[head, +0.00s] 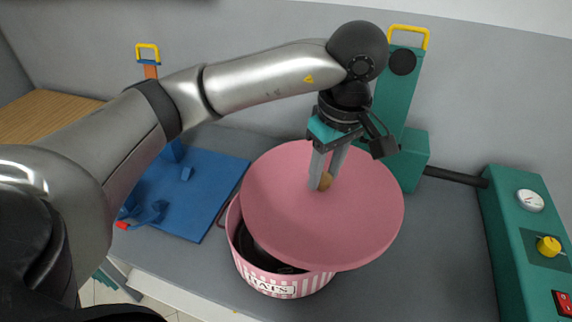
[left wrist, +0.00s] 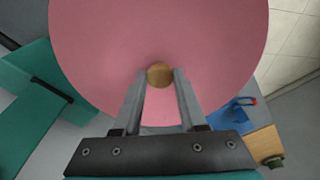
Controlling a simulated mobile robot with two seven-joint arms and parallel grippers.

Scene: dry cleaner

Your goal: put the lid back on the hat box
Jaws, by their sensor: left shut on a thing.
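The pink round lid (head: 340,225) is held by its small wooden knob (head: 325,181) in my left gripper (head: 322,183). In the left wrist view the knob (left wrist: 160,75) sits between the two fingertips (left wrist: 160,82), with the pink lid (left wrist: 160,30) beyond. The pink and white striped hat box (head: 278,282), labelled "HATS", stands on the grey counter under the lid. The lid is off to the right of the box and looks tilted; the box's dark inside shows at the front left. The lid hides the box's back and right rim. My right gripper is not in view.
A blue board (head: 190,205) with a blue clamp-like part lies to the left. A green stand with a yellow handle (head: 410,38) is behind the lid. A green machine (head: 520,235) with a gauge and knob stands at the right. Grey counter is clear at front right.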

